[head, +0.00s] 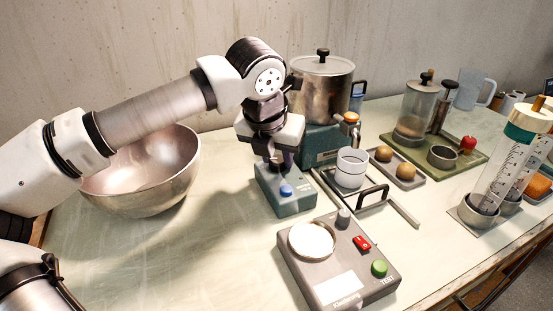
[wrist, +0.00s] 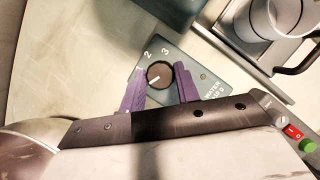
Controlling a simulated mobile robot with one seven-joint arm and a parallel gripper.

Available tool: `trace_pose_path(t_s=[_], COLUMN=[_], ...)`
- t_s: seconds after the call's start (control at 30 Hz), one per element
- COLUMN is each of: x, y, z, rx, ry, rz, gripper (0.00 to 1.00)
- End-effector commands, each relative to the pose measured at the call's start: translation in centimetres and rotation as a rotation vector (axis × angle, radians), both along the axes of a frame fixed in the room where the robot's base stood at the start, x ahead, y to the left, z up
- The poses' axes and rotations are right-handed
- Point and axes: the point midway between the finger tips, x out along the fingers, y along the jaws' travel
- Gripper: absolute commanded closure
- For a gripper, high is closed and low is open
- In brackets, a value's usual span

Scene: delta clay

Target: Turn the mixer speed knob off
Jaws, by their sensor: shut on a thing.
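A dark round knob (wrist: 160,71) with a white pointer line sits on a small teal box (wrist: 205,78) marked 2 and 3. The pointer slants toward the lower left in the wrist view. My gripper (wrist: 159,80) has its two purple fingers on either side of the knob and is shut on it. In the head view my gripper (head: 279,162) points down over the same teal box (head: 290,205), which has a blue button (head: 286,190) on its front part. The knob is mostly hidden there by the gripper.
A large metal bowl (head: 140,185) stands to the left. A lidded pot (head: 322,90) stands behind on a teal base. A grey box (head: 310,268) with a red switch (head: 362,243) and green button (head: 379,268) lies in front. A white cup (head: 351,168) is close on the right.

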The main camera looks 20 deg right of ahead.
Motion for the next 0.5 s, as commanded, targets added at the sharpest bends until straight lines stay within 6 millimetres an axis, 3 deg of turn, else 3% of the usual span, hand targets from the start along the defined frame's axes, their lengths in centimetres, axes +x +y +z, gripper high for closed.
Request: trace_pose_path(t_s=[0.37, 0.4, 0.5], x=[-0.08, -0.08, -0.06], y=[-0.01, -0.01, -0.01], z=[-0.08, -0.08, -0.06], rx=[0.001, 0.001, 0.0], ry=[0.003, 0.003, 0.002], rz=[0.003, 0.003, 0.003], gripper=[0.91, 0.63, 0.5])
